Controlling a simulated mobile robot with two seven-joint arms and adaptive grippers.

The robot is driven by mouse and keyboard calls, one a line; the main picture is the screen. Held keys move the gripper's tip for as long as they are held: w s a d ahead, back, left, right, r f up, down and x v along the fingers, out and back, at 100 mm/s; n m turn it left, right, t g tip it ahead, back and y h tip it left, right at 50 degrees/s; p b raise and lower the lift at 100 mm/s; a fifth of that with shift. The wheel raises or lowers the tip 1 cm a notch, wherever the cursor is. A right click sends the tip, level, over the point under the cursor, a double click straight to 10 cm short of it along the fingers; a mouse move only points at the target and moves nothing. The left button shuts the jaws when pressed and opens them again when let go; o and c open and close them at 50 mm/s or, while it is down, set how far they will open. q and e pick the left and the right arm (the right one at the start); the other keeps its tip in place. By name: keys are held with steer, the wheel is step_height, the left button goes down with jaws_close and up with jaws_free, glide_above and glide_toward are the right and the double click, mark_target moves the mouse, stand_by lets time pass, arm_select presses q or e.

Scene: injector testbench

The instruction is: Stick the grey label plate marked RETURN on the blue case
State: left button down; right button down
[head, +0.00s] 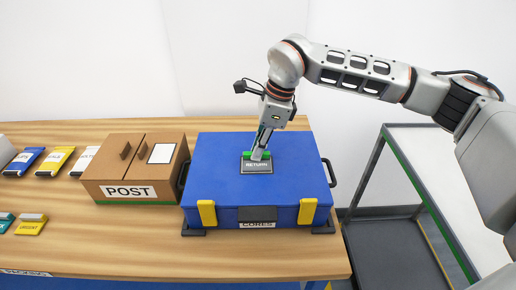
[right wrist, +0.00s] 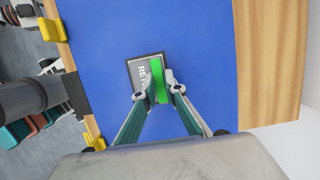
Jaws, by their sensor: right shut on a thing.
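The blue case (head: 215,170) stands closed on the wooden table, with yellow latches at its front and a CORES label. The grey label plate marked RETURN (head: 258,168) is at the middle of the case lid, its text facing the case's front. In the right wrist view the plate (right wrist: 135,78) shows a bright green strip (right wrist: 158,82) on it. My right gripper (head: 261,153) points down over the plate and is shut on it; in the right wrist view its fingertips (right wrist: 157,93) close on the green part. I cannot tell whether the plate touches the lid. My left gripper is not in view.
A brown box marked POST (head: 130,168) stands left of the case. Blue, yellow and white label packs (head: 56,160) and a yellow URGENT one (head: 31,225) lie further left. A grey cart with a green edge (head: 420,165) stands right of the table.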

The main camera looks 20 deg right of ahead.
steer(key=shift+f, duration=0.15)
steer(key=c, duration=2)
jaws_free()
steer(key=v, duration=1.2)
